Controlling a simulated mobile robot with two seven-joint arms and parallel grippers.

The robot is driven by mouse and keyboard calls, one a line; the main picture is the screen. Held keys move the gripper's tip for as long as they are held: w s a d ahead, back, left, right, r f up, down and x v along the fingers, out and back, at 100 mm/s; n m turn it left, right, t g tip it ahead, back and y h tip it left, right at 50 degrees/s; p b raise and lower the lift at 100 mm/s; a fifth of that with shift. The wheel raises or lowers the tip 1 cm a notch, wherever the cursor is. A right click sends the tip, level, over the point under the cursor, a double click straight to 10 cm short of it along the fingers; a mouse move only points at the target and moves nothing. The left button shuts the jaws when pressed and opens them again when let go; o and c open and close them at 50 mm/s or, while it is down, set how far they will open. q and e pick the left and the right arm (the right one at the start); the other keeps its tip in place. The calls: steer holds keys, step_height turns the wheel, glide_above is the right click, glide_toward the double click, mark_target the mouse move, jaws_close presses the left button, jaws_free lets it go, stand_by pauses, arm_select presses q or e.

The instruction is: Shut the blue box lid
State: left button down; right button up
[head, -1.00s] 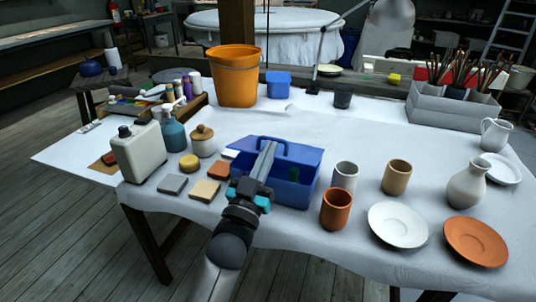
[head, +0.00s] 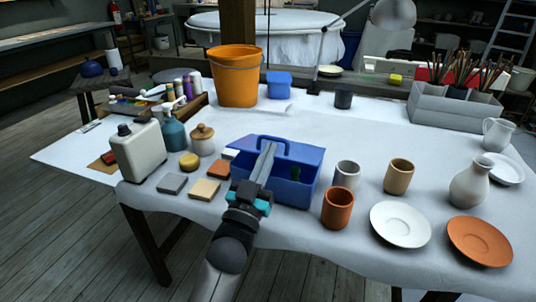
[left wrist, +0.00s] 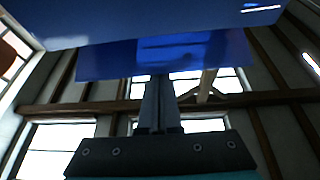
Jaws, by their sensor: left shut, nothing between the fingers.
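The blue box (head: 294,192) stands near the front edge of the white-covered table, in the middle of the head view. Its blue lid (head: 307,158) has a handle (head: 286,143) at the back and appears as a slanted panel; how far open it stands is hard to tell. My left gripper (head: 268,148) is shut and empty, reaching over the front of the box and hiding part of it. In the left wrist view, the shut fingers (left wrist: 159,80) point up to a blue panel (left wrist: 200,55) of the box; contact is unclear. My right gripper is not in view.
Close on the right are a terracotta cup (head: 337,208), a grey cup (head: 346,175) and a white saucer (head: 400,224). The table behind the box is mostly clear up to the orange bucket (head: 236,78).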

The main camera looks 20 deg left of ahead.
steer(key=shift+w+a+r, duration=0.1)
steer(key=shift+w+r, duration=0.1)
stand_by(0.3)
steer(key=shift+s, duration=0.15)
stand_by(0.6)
